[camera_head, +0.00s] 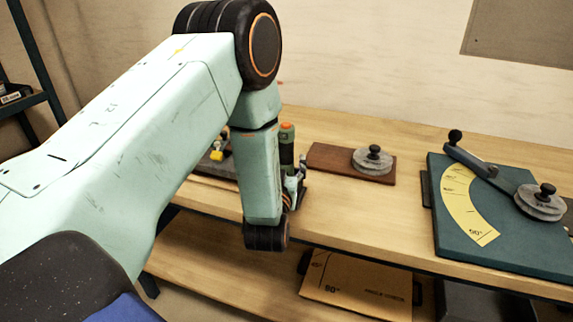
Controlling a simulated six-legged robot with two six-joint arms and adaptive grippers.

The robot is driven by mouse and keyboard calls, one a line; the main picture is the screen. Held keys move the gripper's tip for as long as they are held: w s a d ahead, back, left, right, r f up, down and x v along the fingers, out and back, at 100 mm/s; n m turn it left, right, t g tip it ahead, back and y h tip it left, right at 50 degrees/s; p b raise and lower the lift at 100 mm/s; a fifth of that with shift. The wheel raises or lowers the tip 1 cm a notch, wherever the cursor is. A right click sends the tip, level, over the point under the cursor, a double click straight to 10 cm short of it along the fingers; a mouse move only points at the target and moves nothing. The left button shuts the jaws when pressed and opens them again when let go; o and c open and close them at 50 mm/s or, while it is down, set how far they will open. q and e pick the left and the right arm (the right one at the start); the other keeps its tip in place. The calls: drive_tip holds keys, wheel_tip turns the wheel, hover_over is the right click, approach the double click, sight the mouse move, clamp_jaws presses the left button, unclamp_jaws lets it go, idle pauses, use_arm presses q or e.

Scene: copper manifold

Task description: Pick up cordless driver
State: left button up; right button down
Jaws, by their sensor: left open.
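My left arm comes in from the left, and its forearm and wrist hang down in front of the bench edge. My left gripper (299,181) shows only in part behind the wrist, its jaws open. An upright dark green thing with an orange top (287,146) stands just behind the forearm, close to the gripper; it looks like the cordless driver, but its lower part is hidden. I cannot tell whether the gripper touches it. My right gripper is not in view.
A wooden bench (345,222) runs across. A brown board (340,163) with a grey round disc (373,161) lies right of the gripper. A dark teal bending plate (458,245) with a yellow angle scale (469,205) is farther right. An angle-check board (355,287) lies on the lower shelf.

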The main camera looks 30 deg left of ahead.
use_arm(q)
drive_tip(key=shift+x, duration=1.15)
drive_tip(key=shift+w+a+f, duration=0.1)
drive_tip(key=shift+a+f, duration=0.1)
drive_tip(key=shift+f, duration=0.05)
drive_tip(key=shift+d+r, duration=0.2)
drive_tip(key=shift+d, duration=0.05)
drive_tip(key=shift+c, duration=1.4)
drive_tip(key=shift+a+f, duration=0.15)
drive_tip(key=shift+a, duration=0.05)
drive_tip(key=c, duration=0.6)
drive_tip(key=shift+d, duration=0.1)
clamp_jaws()
